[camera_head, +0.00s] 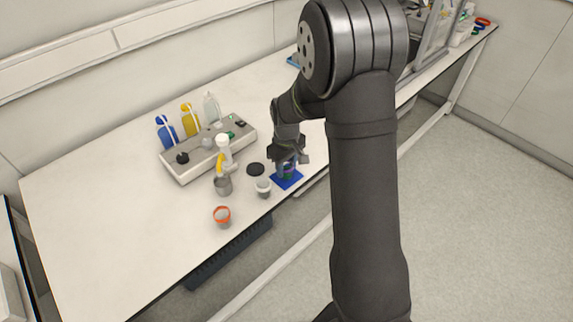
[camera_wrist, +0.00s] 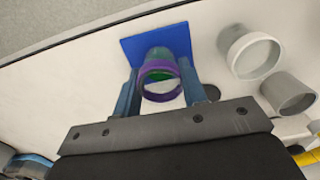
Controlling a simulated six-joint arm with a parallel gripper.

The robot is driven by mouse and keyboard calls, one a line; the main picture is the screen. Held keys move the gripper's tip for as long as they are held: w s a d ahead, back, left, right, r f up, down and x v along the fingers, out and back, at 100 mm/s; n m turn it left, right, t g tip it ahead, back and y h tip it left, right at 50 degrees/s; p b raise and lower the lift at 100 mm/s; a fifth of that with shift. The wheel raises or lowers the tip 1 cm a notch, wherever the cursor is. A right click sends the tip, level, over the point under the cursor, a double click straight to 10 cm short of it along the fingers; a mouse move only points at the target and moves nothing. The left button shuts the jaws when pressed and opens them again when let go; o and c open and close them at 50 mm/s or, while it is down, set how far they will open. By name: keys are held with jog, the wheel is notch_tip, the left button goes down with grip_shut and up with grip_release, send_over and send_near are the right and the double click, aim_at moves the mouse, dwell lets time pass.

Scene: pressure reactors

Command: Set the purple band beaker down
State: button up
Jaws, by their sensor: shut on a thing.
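The purple band beaker (camera_wrist: 160,92) is between my gripper's fingers in the wrist view; its purple rim faces the camera and something green shows inside it. My gripper (camera_wrist: 159,95) is shut on it, one blue finger on each side. A blue square mat (camera_wrist: 170,40) lies behind the beaker in the wrist view. In the head view my gripper (camera_head: 287,163) is over the blue mat (camera_head: 289,181), and the beaker is mostly hidden by it. I cannot tell whether the beaker touches the mat.
A white-rimmed beaker (camera_head: 263,187), a grey cup (camera_head: 223,186) and an orange-rimmed beaker (camera_head: 222,216) stand left of the mat. A black disc (camera_head: 256,169) lies nearby. The reactor base (camera_head: 190,165) and bottles (camera_head: 189,118) stand behind. The bench front edge is close to the mat.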

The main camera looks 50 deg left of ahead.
jog(key=o, duration=1)
jog(key=shift+f, duration=0.1)
jog(key=shift+c, duration=0.2)
notch_tip(320, 180, up, 12)
jog(key=shift+r, duration=0.2)
jog(key=shift+f, duration=4.25)
